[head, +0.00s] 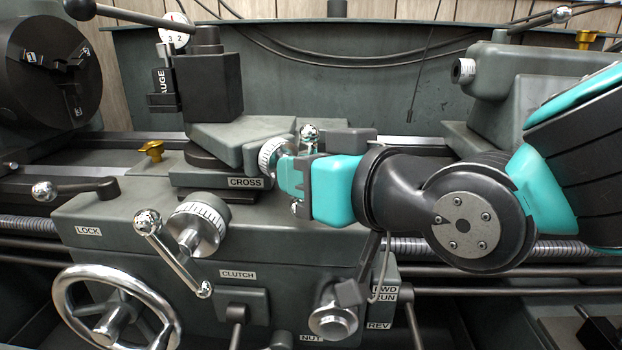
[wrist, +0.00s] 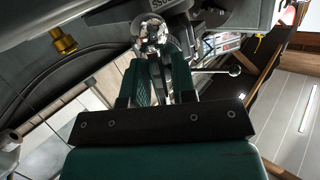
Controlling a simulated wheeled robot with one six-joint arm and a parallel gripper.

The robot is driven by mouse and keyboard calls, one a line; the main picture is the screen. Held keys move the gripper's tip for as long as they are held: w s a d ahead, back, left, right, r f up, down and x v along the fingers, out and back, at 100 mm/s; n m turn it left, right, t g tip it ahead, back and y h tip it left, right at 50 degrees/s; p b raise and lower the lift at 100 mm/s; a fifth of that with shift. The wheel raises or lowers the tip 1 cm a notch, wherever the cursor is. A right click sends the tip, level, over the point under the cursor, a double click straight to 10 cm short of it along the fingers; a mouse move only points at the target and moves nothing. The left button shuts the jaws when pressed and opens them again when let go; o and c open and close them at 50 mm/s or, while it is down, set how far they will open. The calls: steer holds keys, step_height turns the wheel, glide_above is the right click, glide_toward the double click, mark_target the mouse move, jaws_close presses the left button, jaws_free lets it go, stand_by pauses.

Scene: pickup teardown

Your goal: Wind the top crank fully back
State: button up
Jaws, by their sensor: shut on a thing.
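The top crank (head: 309,133) is a shiny steel bar with ball ends, beside a silver graduated dial (head: 270,158) on the top slide (head: 228,140). One ball shows above my gripper (head: 292,174), and a smaller one shows below it. My gripper reaches in from the right and is shut on the crank. In the wrist view the crank's ball (wrist: 152,28) stands just past the fingertips (wrist: 160,72), with a steel part between them. The middle of the crank is hidden by my gripper.
Below is the cross crank (head: 160,245) with its own dial, above a handwheel (head: 110,310). The chuck (head: 50,75) is far left and the tailstock (head: 490,95) right. A lock lever (head: 75,188) is at left.

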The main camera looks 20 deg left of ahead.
steer(key=shift+f+n, duration=0.1)
steer(key=shift+n, duration=0.4)
stand_by(0.3)
steer(key=o, duration=0.7)
steer(key=shift+d, duration=0.15)
